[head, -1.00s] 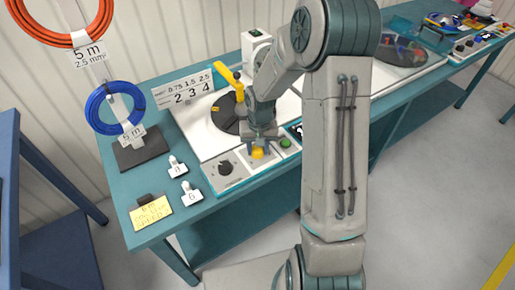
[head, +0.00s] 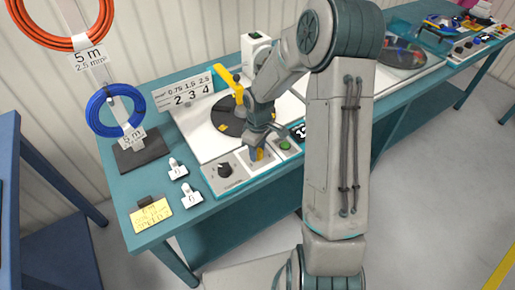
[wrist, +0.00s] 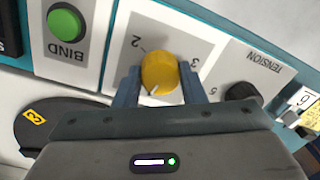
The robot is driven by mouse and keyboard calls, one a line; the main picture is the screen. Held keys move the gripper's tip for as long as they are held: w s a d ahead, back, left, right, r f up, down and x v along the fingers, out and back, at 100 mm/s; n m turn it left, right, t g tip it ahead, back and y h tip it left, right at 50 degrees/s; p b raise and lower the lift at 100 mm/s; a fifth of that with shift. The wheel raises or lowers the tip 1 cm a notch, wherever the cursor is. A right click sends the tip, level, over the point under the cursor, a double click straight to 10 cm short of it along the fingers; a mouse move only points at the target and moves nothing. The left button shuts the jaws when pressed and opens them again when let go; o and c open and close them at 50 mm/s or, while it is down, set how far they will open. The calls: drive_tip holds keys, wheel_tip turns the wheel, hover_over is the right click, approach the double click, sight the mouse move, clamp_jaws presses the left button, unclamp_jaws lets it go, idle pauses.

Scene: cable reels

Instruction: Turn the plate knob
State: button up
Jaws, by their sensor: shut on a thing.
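The yellow plate knob (wrist: 159,72) sits on a pale panel with the numbers 2 and 3 beside it in the wrist view. A white line on the knob points down and left there. My gripper (wrist: 160,84) is shut on the knob, one finger on each side. In the head view my gripper (head: 257,155) reaches down to the front panel and partly covers the knob. The black round plate (head: 229,117) lies behind the panel; a yellow tag marked 3 shows on it in the wrist view (wrist: 60,122).
The black tension knob (wrist: 244,88) and green BIND button (wrist: 64,19) flank the plate knob. A yellow arm (head: 229,79) stands over the plate. White number tags, a yellow note (head: 151,215) and a blue cable coil (head: 115,108) are at the left.

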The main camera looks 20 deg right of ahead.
drive_tip(key=shift+w+r+n, duration=0.1)
drive_tip(key=shift+n, duration=1.1)
drive_tip(key=o, duration=1)
drive_tip(key=shift+r, duration=0.1)
wheel_tip(320, 180, up, 14)
drive_tip(key=shift+w+f, duration=0.15)
drive_tip(key=shift+f, duration=0.05)
drive_tip(key=shift+d, duration=0.1)
